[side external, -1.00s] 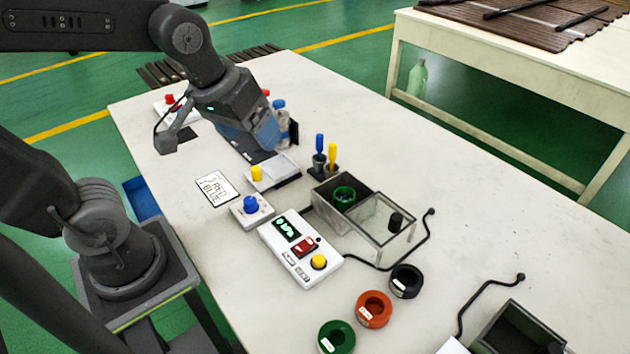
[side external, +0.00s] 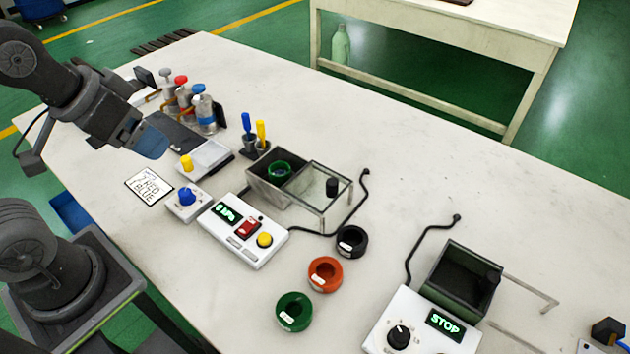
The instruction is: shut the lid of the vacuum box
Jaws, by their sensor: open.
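The vacuum box is a grey open-topped box (side external: 262,190) near the middle of the table, with a green round mould (side external: 280,170) inside. Its clear lid (side external: 311,186), with a black knob (side external: 332,187), is out to the right side of the box on a thin frame, so the box's left part is uncovered. My gripper (side external: 152,144) is at the left, above the table near a written card, well apart from the box and lid. It is open and I see nothing in it; its fingertips are hard to make out.
A control unit (side external: 240,232) with a lit display stands in front of the box. Bottles (side external: 205,112), a pale tray (side external: 206,157) and two upright tools (side external: 255,135) are to its left. Green (side external: 294,312), orange (side external: 325,274) and black (side external: 351,241) rings lie in front. A second box (side external: 455,297) stands right.

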